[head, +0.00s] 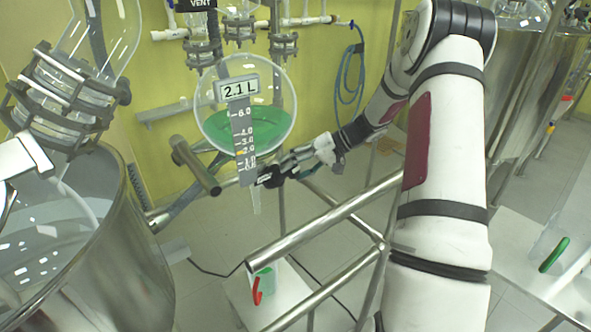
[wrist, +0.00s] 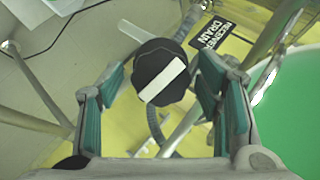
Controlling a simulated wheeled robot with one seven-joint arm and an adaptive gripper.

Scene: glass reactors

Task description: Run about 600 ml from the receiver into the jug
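The receiver (head: 222,98) is a round glass vessel with green liquid low in it. Its display (head: 237,88) reads 2.1 L, above a graduated scale. My gripper (head: 276,174) is at the valve below the receiver. In the wrist view my gripper (wrist: 158,82) is open, with a green-padded finger on each side of the black drain knob (wrist: 146,64), which carries a diagonal white bar. Gaps show between knob and fingers. A clear spout (head: 256,201) points down below the valve. The jug (head: 265,274), with a red handle and some green showing, stands low beneath; its level is unclear.
A "RECEIVER DRAIN" label (wrist: 213,36) is beside the knob. Metal rails (head: 315,228) cross in front of the jug's stand (head: 290,300). A steel vessel (head: 95,255) fills the left. A green-handled container (head: 553,256) stands at right.

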